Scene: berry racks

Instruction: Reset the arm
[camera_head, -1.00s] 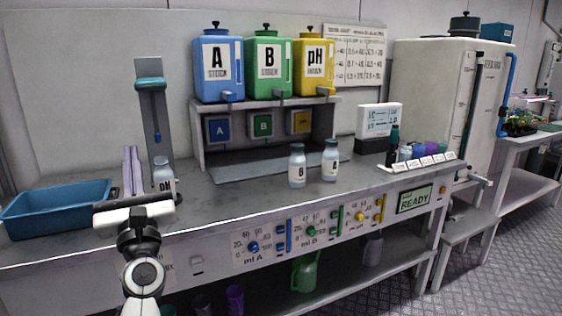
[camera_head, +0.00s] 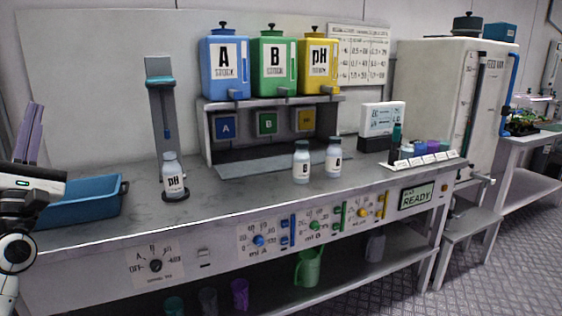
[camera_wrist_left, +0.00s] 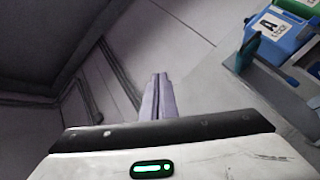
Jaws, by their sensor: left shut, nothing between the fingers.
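The gripper is well apart from the white pH bottle (camera_head: 173,177), which stands upright on the round base of the grey stand (camera_head: 160,120). My right gripper is in neither view.
The blue tray (camera_head: 100,210) sits on the bench at left. Two white bottles, one (camera_head: 302,165) beside the other (camera_head: 334,160), stand mid-bench before the blue A (camera_head: 224,65), green B (camera_head: 273,65) and yellow pH (camera_head: 318,68) tanks. The bench front between is clear.

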